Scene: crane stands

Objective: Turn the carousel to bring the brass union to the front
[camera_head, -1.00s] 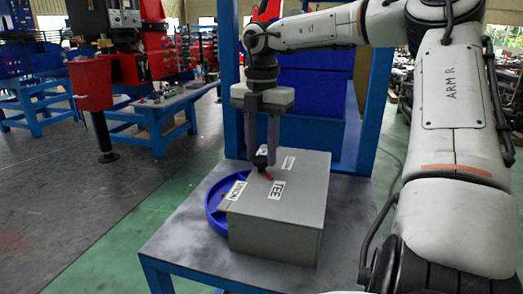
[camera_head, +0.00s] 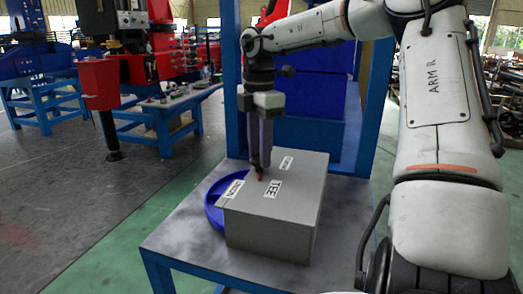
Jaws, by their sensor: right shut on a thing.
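A grey box-shaped cover (camera_head: 268,232) stands on the table over a blue carousel (camera_head: 214,208), whose rim shows at the left. White labels lie on its top: one reading UNION (camera_head: 235,188) at the left, one reading TEE (camera_head: 272,190) near the front, and a third (camera_head: 286,163), too small to read, behind. My right gripper (camera_head: 260,164) points down, shut on a dark knob on the cover, mostly hidden by the fingers. A small red pointer (camera_head: 260,178) shows below the fingertips, between the UNION and TEE labels. The brass union is not visible. My left gripper is out of view.
The grey tabletop (camera_head: 180,238) is clear to the left of the cover. Blue frame posts (camera_head: 375,100) and blue bins (camera_head: 312,110) stand behind it. My right arm fills the right side.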

